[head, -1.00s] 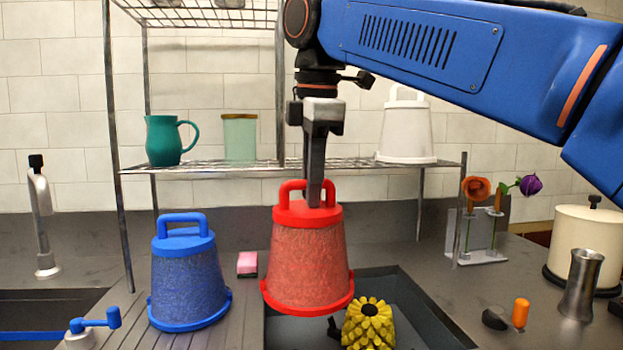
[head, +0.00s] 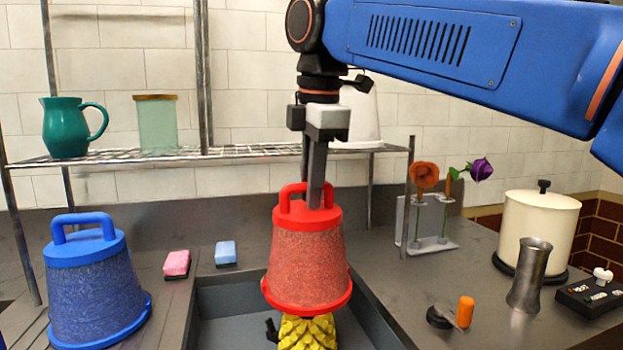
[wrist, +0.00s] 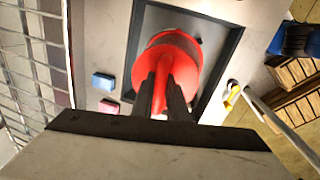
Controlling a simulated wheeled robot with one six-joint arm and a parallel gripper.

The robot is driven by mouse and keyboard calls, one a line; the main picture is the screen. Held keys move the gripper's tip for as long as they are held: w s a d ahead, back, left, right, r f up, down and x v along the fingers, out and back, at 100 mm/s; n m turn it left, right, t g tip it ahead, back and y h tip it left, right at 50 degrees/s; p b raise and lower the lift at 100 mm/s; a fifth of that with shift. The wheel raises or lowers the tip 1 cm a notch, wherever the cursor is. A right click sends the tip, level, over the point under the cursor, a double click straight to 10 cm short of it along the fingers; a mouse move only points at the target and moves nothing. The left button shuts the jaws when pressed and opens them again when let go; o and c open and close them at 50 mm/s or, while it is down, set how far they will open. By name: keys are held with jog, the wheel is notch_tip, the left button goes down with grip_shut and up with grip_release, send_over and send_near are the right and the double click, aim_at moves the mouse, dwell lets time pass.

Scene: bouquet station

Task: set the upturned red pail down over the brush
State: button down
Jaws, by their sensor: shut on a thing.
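The upturned red pail (head: 307,265) hangs upright from my gripper (head: 315,200), its handle at the top and its wide rim down. My gripper is shut on that handle. The wrist view also shows the red pail (wrist: 165,50) and the gripper (wrist: 165,105) over the sink. A yellow, scaly-looking thing with a dark stub (head: 307,335), apparently the brush, shows just below the pail's rim in the head view. Its upper part is hidden behind the pail. I cannot tell the gap between them.
The dark sink basin (head: 215,318) lies below the pail. A blue pail (head: 92,290) stands at left. Pink (head: 177,263) and blue (head: 226,252) sponges lie behind the sink. A wire shelf (head: 240,151) is behind.

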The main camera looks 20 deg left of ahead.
jog(key=shift+f, duration=6.75)
jog(key=c, duration=1.7)
grip_release()
jog(key=shift+o, duration=0.2)
send_near(312, 212)
jog(key=shift+s+d+f, duration=0.15)
jog(key=shift+s+f, duration=0.05)
jog(key=shift+f, duration=0.3)
jog(key=shift+s+d+f, duration=0.15)
jog(key=shift+f, duration=0.35)
